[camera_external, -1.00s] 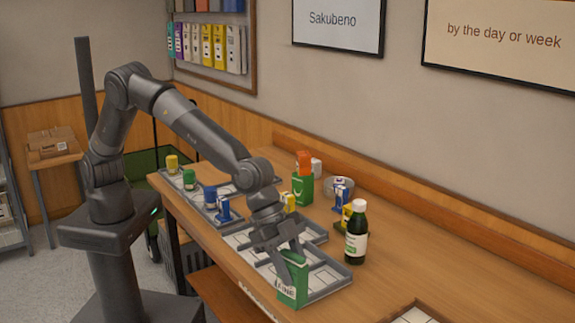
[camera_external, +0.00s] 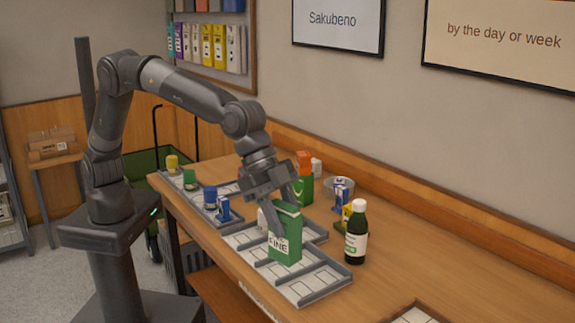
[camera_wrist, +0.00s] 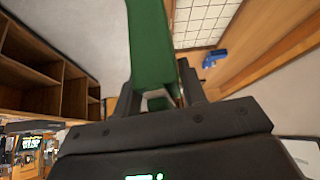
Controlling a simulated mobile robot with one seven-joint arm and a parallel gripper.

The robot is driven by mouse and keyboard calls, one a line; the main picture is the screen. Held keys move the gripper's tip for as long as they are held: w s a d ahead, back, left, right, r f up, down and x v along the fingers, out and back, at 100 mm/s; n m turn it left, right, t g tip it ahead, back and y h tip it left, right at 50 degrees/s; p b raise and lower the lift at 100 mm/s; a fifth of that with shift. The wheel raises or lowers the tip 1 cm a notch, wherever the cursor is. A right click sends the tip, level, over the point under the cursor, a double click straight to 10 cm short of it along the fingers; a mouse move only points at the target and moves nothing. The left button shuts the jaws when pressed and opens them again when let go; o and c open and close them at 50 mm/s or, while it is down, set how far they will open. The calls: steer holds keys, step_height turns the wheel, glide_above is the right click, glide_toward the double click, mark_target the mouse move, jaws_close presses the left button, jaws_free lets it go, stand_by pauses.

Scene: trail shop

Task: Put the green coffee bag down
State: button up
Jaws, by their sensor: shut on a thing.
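The green coffee bag (camera_external: 286,236) is a boxy green pack with a white label reading "FINE". In the external view it is upright, over the grey trays near the front of the counter. My gripper (camera_external: 280,212) is shut on it from behind and above. In the wrist view the green bag (camera_wrist: 152,45) stands between the two fingers (camera_wrist: 160,95). I cannot tell whether its base touches the tray (camera_external: 318,281) below.
A dark bottle (camera_external: 356,236) with a white cap stands right of the trays. Another green pack (camera_external: 304,190), an orange item (camera_external: 304,160) and a glass bowl (camera_external: 339,187) stand behind. Blue, green and yellow items line the trays at left. The counter's right side is largely clear.

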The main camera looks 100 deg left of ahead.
steer(key=w+a+r+n+t+y, duration=0.15)
steer(key=a+n, duration=0.25)
steer(key=a, duration=1.5)
steer(key=w+a+n+y, duration=0.1)
steer(key=a+n+y, duration=0.25)
steer(key=a, duration=1.55)
steer(key=s+a+n+g+y, duration=0.15)
steer(key=s+a+n, duration=0.35)
steer(key=a, duration=0.9)
steer(key=s+a+n+y, duration=0.25)
steer(key=s+a, duration=0.55)
steer(key=a, duration=0.6)
steer(key=s+a+f+n+g, duration=0.1)
steer(key=s+a+n+g, duration=0.3)
steer(key=s+a, duration=1.15)
step_height(320, 180, down, 12)
steer(key=s+d+n+t, duration=0.1)
steer(key=s, duration=0.1)
steer(key=shift+y, duration=0.4)
steer(key=shift+s+a+f, duration=0.65)
steer(key=shift+a+f, duration=1.05)
steer(key=shift+s+a+f, duration=0.6)
steer(key=shift+a+f, duration=1.05)
steer(key=shift+f, duration=0.1)
steer(key=shift+s+a+f, duration=0.65)
steer(key=shift+a+f, duration=1.05)
steer(key=shift+f, duration=0.1)
